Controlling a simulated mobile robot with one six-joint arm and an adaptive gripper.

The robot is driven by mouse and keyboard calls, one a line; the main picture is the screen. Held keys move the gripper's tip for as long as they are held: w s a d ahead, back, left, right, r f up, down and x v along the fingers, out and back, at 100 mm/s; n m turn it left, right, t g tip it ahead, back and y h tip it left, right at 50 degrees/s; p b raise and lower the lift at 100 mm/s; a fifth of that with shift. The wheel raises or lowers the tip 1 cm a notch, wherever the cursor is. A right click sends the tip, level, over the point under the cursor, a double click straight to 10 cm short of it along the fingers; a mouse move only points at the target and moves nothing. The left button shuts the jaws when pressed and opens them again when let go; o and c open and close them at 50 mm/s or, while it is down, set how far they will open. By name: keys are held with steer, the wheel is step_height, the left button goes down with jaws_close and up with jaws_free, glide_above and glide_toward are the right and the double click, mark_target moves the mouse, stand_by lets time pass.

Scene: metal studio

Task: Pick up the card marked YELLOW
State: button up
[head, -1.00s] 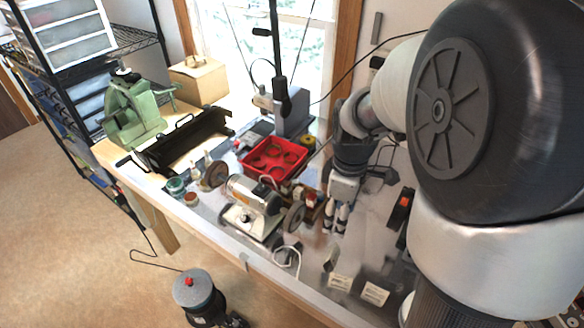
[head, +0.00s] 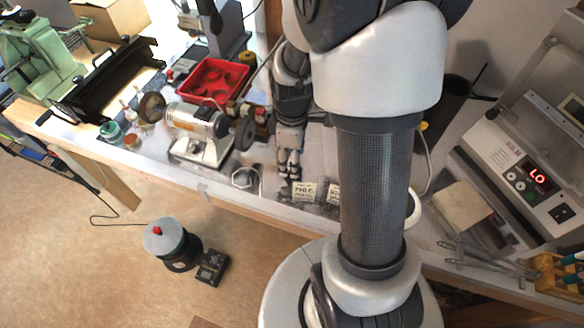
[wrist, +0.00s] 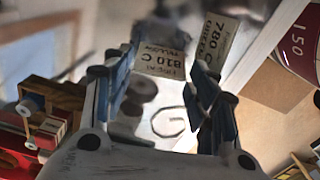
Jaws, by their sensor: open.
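The card marked YELLOW (wrist: 163,60) shows in the wrist view, pale with upside-down print "810 C". It lies beyond the fingertips of my gripper (wrist: 165,78), near the left finger. A second card marked GREEN (wrist: 216,42), printed "780 C", is to its right, beyond the right finger. In the head view a pale card (head: 304,191) lies on the bench, and another card (head: 333,194) is partly behind my arm. Their print is too small there to match. My gripper (head: 289,174) is open and empty, pointing down just behind the cards.
A bench grinder (head: 197,123) stands left of my gripper, with a red tray (head: 213,82) behind it. A wire loop (head: 245,178) lies nearby. The bench's front edge (head: 205,190) is close. A device reading "LO" (head: 520,175) stands at the right.

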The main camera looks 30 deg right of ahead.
step_height(320, 180, down, 3)
steer(key=shift+b, duration=0.4)
steer(key=shift+r, duration=0.1)
steer(key=shift+c, duration=0.2)
steer(key=shift+c, duration=1.4)
